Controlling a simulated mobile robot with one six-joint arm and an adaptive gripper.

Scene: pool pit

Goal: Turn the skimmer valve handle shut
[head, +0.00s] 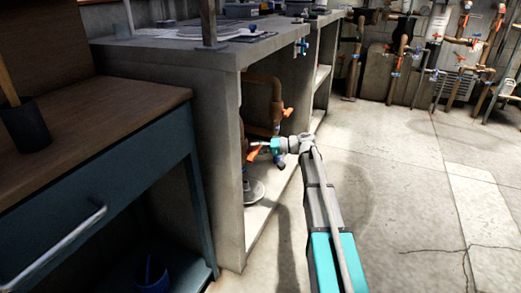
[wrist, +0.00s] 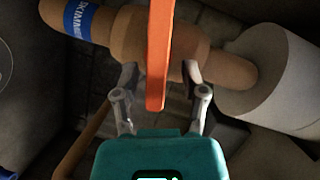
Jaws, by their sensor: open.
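The orange valve handle (wrist: 157,50) runs up and down in the wrist view, crossing in front of a brown pipe (wrist: 115,28) with a blue label reading "SKIMM…". My gripper (wrist: 159,76) is open, with one finger on each side of the handle and a visible gap on both sides. In the head view my gripper (head: 268,147) reaches into the opening under the concrete counter, beside an orange handle (head: 254,154). The valve body is mostly hidden there.
A second orange handle (head: 287,112) sits on the pipework (head: 264,92) just above my gripper. The concrete counter (head: 226,165) walls the left side of the opening. A blue-framed wooden bench (head: 100,130) stands at left. The floor (head: 400,190) at right is clear.

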